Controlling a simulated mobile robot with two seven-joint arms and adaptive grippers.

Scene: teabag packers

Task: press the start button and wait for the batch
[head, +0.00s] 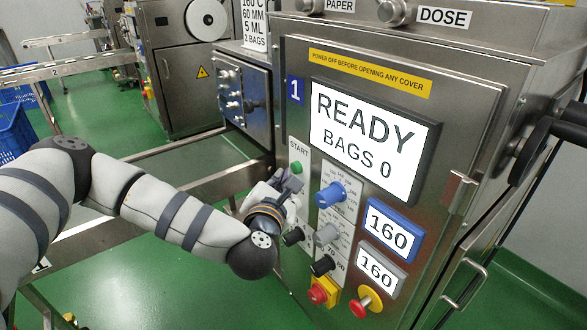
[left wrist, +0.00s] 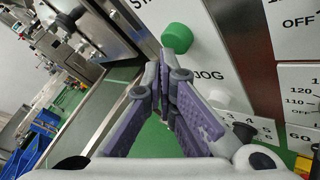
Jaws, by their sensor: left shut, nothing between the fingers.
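The green start button (head: 297,167) sits under the START label on the machine's steel front panel. It shows large, just past my fingertips, in the left wrist view (left wrist: 177,38). My left gripper (head: 290,184) is shut and empty, its purple-padded fingers together right by the button. The wrist view shows the fingertips (left wrist: 167,62) just short of the button's lower left; I cannot tell whether they touch it. The screen (head: 370,138) reads READY, BAGS 0. My right gripper is not in view.
Right of the start button are a blue knob (head: 331,195) and a grey knob (head: 326,235). A steel conveyor frame (head: 100,243) runs below my left arm. Blue crates (head: 14,130) stand far left.

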